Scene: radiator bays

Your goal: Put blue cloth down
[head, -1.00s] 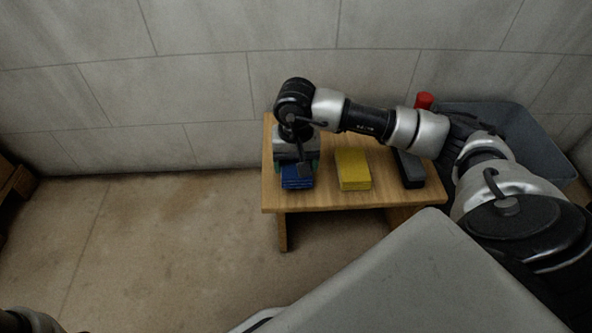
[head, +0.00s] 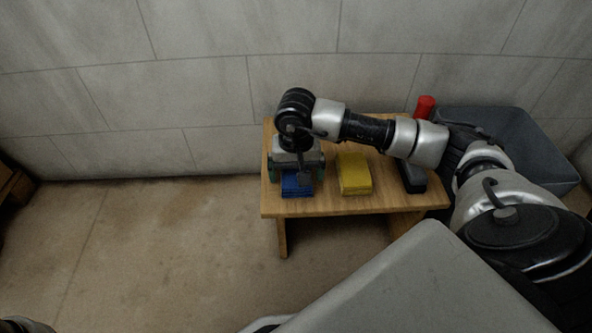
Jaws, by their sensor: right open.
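The blue cloth (head: 297,187) is a folded stack lying on the left part of the wooden table (head: 350,204). My right gripper (head: 297,178) is right above it, pointing down, with its fingers apart on either side of the cloth. The gripper body hides the back part of the cloth. Of my left arm, only a bit shows at the bottom left corner, and its gripper is out of view.
A folded yellow cloth (head: 354,174) lies right of the blue one. A dark block (head: 411,178) lies further right, partly under my arm. A red object (head: 425,106) stands at the back right. A grey bin (head: 535,140) is right of the table.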

